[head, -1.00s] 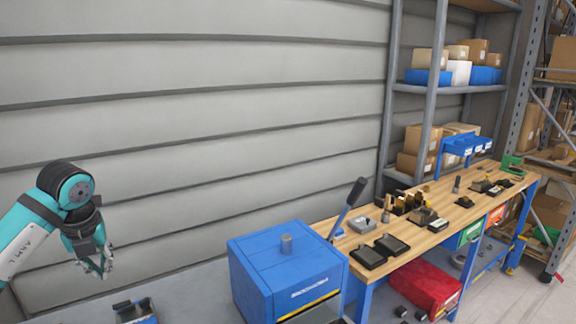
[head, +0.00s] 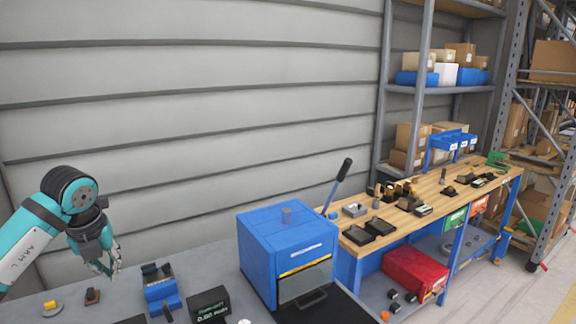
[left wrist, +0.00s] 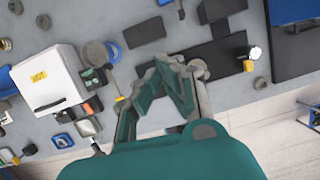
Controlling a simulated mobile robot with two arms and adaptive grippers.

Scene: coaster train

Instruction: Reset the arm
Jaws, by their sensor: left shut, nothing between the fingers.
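My left arm comes in from the left in the head view, teal and white with dark joints. Its gripper (head: 112,266) points down and hangs above the grey bench (head: 205,262), near a small blue device (head: 160,291). My right gripper is in neither view.
A blue box machine (head: 275,262) with a raised lever (head: 339,187) stands on the grey bench. A wooden workbench (head: 425,222) with small parts lies to the right. The wrist view shows a white case (left wrist: 47,80) and dark flat pads on the bench.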

